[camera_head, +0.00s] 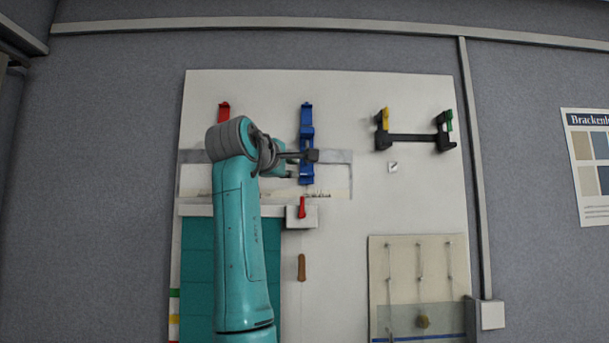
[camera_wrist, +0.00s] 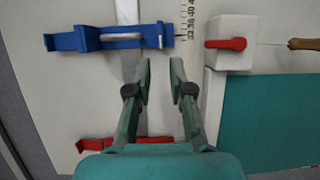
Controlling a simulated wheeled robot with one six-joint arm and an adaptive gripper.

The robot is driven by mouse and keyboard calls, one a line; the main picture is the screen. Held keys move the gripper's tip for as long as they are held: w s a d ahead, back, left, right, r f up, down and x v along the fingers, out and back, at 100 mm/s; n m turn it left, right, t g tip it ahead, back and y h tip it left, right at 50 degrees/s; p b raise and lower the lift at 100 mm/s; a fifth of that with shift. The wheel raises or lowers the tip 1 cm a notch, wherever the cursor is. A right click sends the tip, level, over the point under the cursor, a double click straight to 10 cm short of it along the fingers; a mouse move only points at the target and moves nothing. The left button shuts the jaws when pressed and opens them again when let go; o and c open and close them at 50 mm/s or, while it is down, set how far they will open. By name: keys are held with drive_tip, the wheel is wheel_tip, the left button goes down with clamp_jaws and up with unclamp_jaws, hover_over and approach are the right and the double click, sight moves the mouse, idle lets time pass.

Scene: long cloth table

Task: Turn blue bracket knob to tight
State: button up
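The blue bracket (camera_head: 306,122) is mounted upright on the white board, at the upper middle in the head view. It lies sideways across the top left in the wrist view (camera_wrist: 88,39), with a pale bar along its middle. A separate knob on it cannot be made out clearly. My gripper (camera_head: 302,157) is in front of the bracket's lower part in the head view and hides some of it. In the wrist view my gripper (camera_wrist: 160,66) has its fingers apart with nothing between them. The fingertips point toward the bracket's right end, apart from it in the picture.
A red lever (camera_wrist: 228,43) sits on a white block near the bracket. A red bracket (camera_head: 224,111) is to the left, partly behind my arm. A black bar holder (camera_head: 415,138) with yellow and green parts is at the right. A wooden handle (camera_head: 301,267) hangs lower.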

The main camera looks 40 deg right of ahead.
sight(306, 174)
drive_tip(key=x, duration=1)
drive_tip(key=shift+a, duration=0.1)
clamp_jaws()
